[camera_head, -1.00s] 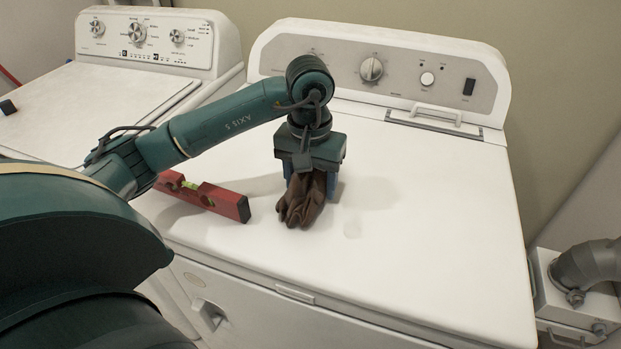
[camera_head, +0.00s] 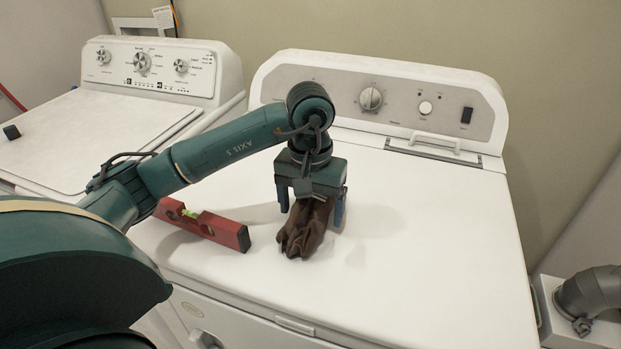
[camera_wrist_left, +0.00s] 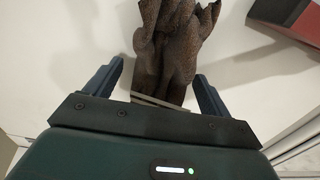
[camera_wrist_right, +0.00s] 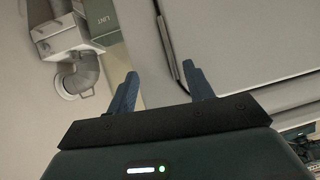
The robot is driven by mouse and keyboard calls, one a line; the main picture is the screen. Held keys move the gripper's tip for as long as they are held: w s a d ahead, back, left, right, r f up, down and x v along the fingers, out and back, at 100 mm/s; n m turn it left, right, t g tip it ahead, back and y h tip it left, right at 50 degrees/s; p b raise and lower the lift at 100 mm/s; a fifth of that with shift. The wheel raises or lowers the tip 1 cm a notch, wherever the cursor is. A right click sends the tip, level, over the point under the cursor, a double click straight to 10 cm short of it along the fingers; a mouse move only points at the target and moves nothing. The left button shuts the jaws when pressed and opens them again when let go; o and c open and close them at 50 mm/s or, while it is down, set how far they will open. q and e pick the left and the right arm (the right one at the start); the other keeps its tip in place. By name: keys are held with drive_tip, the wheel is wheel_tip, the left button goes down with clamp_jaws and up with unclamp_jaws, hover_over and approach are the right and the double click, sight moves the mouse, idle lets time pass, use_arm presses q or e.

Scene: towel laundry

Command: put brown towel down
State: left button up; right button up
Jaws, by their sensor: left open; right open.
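The brown towel (camera_head: 304,232) is a crumpled bundle on the white top of the right-hand machine. My left gripper (camera_head: 312,210) points down over it, open, with a blue finger on each side of the towel. In the left wrist view the towel (camera_wrist_left: 172,50) reaches in between the spread fingers (camera_wrist_left: 155,85), with gaps beside it. My right gripper (camera_wrist_right: 158,85) shows only in its own wrist view, open and empty.
A red spirit level (camera_head: 205,224) lies left of the towel on the same top (camera_head: 430,240). The raised control panel (camera_head: 400,95) stands behind. A second machine (camera_head: 85,135) is at left. Right of the towel the top is clear. A grey vent pipe (camera_wrist_right: 82,75) shows near my right gripper.

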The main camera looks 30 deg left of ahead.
use_arm(q)
wheel_tip(320, 180, up, 11)
drive_tip(key=shift+r+p, duration=0.15)
drive_tip(key=shift+p, duration=0.45)
